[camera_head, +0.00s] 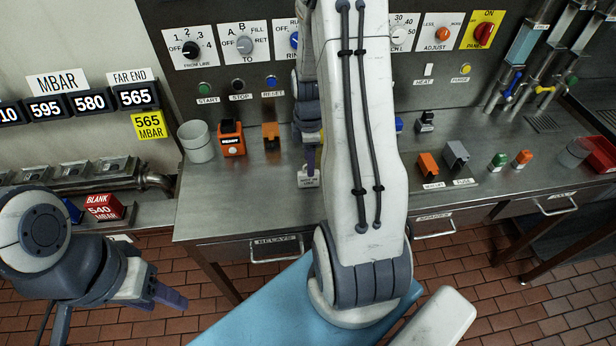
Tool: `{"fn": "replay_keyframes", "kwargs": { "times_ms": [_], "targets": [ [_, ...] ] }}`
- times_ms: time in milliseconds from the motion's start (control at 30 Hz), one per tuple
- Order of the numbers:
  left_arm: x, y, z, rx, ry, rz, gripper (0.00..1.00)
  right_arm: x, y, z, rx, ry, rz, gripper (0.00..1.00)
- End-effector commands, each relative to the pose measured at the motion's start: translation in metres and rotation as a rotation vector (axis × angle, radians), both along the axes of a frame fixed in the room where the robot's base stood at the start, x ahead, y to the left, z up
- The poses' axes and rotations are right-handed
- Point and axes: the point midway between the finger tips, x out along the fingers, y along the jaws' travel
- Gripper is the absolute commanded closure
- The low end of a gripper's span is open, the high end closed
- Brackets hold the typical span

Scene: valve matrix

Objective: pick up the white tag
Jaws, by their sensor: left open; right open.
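A small white tag (308,178) with dark print lies near the front edge of the steel counter, left of my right arm's large white link. My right gripper (309,160) points down at the tag from just above it; its purple fingers overlap the tag's upper part in the picture. It is open, and I cannot tell whether the fingers touch the tag. My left gripper (170,298) is open and empty over the brick floor at lower left, well away from the tag.
A white cup (197,141), an orange relay box (231,138) and an orange block (271,135) stand left of the tag. More blocks, including a grey one (456,155), stand right of my arm. A panel with knobs (244,45) rises behind. The counter's front left is clear.

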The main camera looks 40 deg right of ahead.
Motion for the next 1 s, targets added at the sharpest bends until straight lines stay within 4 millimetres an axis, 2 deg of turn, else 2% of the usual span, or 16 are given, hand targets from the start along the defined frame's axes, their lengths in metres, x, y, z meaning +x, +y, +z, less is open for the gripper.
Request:
{"fn": "replay_keyframes", "kwargs": {
  "times_ms": [267, 433, 733, 800, 867, 900, 1000],
  "targets": [
    [0.000, 0.000, 0.014, 0.000, 0.000, 0.001, 0.50, -0.001, 0.003, -0.029, 0.003, 0.004, 0.000, 0.43],
    [0.000, 0.000, 0.016, 0.000, 0.000, 0.001, 0.50, 0.000, 0.002, -0.049, 0.001, 0.002, -0.001, 0.43],
    [0.000, 0.000, 0.016, 0.000, 0.000, 0.001, 0.50, 0.000, 0.002, -0.053, -0.001, -0.002, -0.002, 0.43],
    [0.000, 0.000, 0.016, 0.000, 0.000, 0.001, 0.50, 0.000, 0.002, -0.053, -0.001, -0.002, -0.002, 0.69],
    [0.000, 0.000, 0.016, 0.000, 0.000, 0.001, 0.50, 0.000, 0.002, -0.052, -0.001, -0.001, -0.002, 0.92],
    [0.000, 0.000, 0.016, 0.000, 0.000, 0.001, 0.50, 0.000, 0.002, -0.052, -0.001, -0.001, -0.002, 1.00],
    [0.000, 0.000, 0.016, 0.000, 0.000, 0.001, 0.50, 0.000, 0.002, -0.052, -0.001, -0.001, -0.002, 1.00]
  ]
}}
